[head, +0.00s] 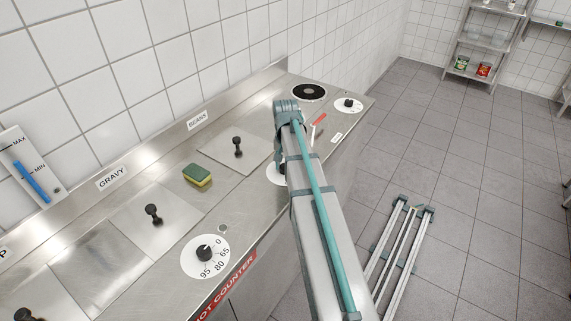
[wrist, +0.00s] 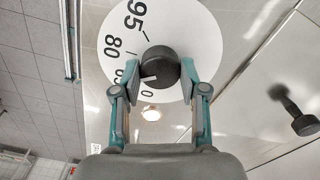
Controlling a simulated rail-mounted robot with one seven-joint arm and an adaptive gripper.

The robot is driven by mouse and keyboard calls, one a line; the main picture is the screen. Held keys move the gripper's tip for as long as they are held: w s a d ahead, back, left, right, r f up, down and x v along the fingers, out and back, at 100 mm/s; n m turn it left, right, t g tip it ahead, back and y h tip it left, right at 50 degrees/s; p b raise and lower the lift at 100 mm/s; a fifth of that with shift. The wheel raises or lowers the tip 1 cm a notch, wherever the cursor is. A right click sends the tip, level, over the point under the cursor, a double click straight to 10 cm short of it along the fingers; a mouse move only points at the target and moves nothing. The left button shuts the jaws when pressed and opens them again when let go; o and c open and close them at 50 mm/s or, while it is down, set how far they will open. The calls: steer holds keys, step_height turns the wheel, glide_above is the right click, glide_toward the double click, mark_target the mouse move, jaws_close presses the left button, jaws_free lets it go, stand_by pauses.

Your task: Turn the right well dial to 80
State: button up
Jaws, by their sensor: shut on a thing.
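The right well dial (wrist: 197,32) is a white disc with black numbers, filling the top middle of the wrist view. Its black knob (wrist: 162,62) has a white pointer mark, turned to the lower left, roughly at the partly covered number below 80, apart from the 80 mark. My gripper (wrist: 159,74) is shut on the knob, one teal finger on each side. In the head view only an edge of this dial (head: 274,174) shows beside my arm; the knob and fingertips are hidden there.
A small bright round light (wrist: 151,114) sits by the dial. A black-knobbed lid (head: 237,148) lies left of my arm. A sponge (head: 197,175) lies on the counter. Another dial (head: 204,268) is nearer, and one (head: 354,105) stands by the black burner (head: 309,92).

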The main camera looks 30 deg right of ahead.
steer(key=m, duration=0.6)
steer(key=shift+m, duration=0.3)
stand_by(0.4)
steer(key=o, duration=1.1)
steer(key=shift+o, duration=0.2)
step_height(320, 180, up, 12)
steer(key=shift+d+f, duration=0.1)
